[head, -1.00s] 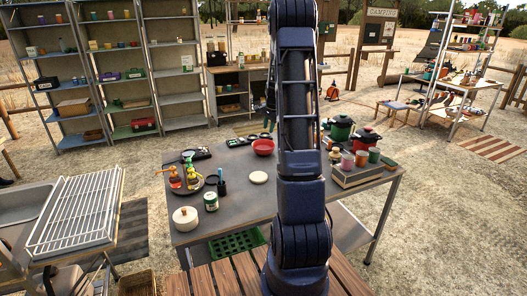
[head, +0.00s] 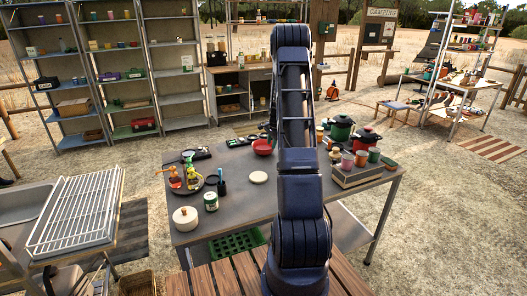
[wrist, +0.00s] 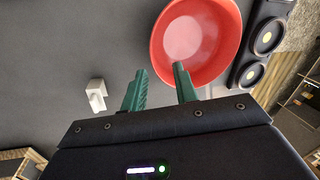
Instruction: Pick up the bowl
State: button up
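The red bowl (head: 262,147) stands upright on the grey table (head: 240,192), near its far edge, just left of my arm. In the wrist view the bowl (wrist: 228,40) shows from above, with a paler inner bottom. My gripper (wrist: 158,80) has two green fingers, spread apart with nothing between them. The right fingertip is close to or over the bowl's near-left rim; I cannot tell whether it touches. The left finger is over the bare table, left of the bowl. In the head view my gripper is mostly hidden behind my arm.
A black double-burner stove (wrist: 267,35) lies right beside the bowl. A small white block (wrist: 96,95) is left of my gripper. A white lid-like disc (head: 258,177), bottles (head: 191,176) and pots (head: 341,130) also stand on the table. The table's middle is mostly clear.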

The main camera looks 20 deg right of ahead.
aim_at(270, 150)
jog(key=x, duration=0.5)
jog(key=shift+s+a, duration=0.1)
jog(key=shift+s, duration=0.25)
grip_shut()
